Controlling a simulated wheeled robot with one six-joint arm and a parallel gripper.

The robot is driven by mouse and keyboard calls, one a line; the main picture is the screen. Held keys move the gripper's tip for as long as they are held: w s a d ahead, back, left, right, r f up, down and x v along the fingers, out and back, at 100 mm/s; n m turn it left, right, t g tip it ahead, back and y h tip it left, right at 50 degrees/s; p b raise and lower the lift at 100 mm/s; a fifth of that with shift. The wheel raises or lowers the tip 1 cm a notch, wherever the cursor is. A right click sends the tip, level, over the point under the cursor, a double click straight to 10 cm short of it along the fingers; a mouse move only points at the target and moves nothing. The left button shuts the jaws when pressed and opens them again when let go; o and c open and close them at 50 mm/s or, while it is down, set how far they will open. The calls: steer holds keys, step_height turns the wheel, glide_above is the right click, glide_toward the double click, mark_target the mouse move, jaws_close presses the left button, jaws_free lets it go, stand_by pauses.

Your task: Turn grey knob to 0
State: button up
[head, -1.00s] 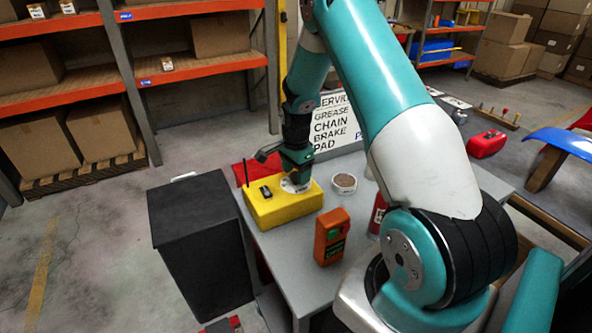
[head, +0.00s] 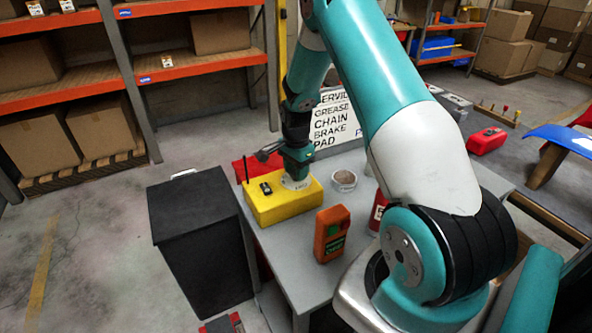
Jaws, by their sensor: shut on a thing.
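A yellow box (head: 284,206) with a short black antenna and a small black switch on its top sits on the grey table. A pale round dial plate (head: 297,183) with dark marks lies on the box's top, at its right part. My gripper (head: 297,176) points down over this dial plate and is shut on the knob at its centre. The gripper hides the knob, so its grey body and pointer do not show. The marks on the dial are too small to read.
A small round tin (head: 344,181) is right of the box. A red can (head: 378,212) stands partly behind my arm. A black cabinet (head: 200,240) is at the left.

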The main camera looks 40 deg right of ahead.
steer(key=n+b, duration=0.1)
steer(key=n, duration=0.3)
steer(key=n+b, duration=0.1)
steer(key=n, duration=0.2)
steer(key=shift+n, duration=0.4)
steer(key=n, duration=0.3)
steer(key=shift+n+b, duration=0.5)
steer(key=shift+n, duration=1.6)
steer(key=o, duration=0.9)
steer(key=shift+r, duration=0.1)
